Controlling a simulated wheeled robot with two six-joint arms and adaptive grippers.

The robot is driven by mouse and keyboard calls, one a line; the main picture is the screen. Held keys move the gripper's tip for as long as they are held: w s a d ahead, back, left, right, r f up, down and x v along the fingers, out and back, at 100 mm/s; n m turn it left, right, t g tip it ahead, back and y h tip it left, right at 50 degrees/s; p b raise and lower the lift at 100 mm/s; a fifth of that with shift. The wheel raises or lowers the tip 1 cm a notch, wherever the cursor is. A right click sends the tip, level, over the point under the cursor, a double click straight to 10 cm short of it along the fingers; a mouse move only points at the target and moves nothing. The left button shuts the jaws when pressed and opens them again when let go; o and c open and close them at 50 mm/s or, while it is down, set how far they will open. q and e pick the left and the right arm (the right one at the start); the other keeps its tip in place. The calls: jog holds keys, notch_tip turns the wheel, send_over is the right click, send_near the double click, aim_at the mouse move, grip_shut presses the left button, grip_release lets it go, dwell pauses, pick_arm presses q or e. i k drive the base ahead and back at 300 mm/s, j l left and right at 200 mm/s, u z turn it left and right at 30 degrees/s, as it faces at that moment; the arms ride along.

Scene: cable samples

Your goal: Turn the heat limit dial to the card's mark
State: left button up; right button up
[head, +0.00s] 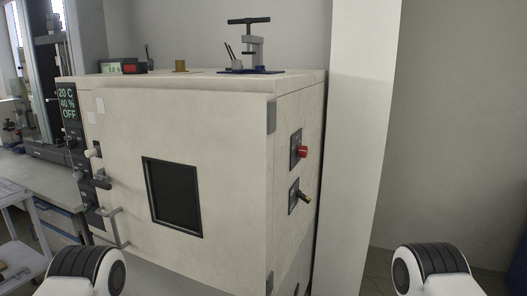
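A large cream test chamber (228,115) stands ahead with its door shut. On its right side face are two controls on dark plates: a red knob (302,152) above and a dark knob with a brass-coloured tip (304,197) below. Their markings are too small to read, so I cannot tell which is the heat limit dial. Small pale cards, one of them at the door's upper left (100,104), show no readable mark. Neither gripper is in view; only parts of my arms show at the bottom corners.
The chamber's display (67,104) reads 20 C, 40 %, OFF. A door handle (113,228) juts out. A white pillar (358,130) stands right of the chamber.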

aim_at(302, 152)
jog(key=i+l+u, duration=0.15)
jog(key=l+u, duration=0.3)
jog(key=i+l+u, duration=0.1)
jog(key=l+u, duration=0.3)
jog(key=l, duration=0.15)
jog(key=l+u, duration=0.45)
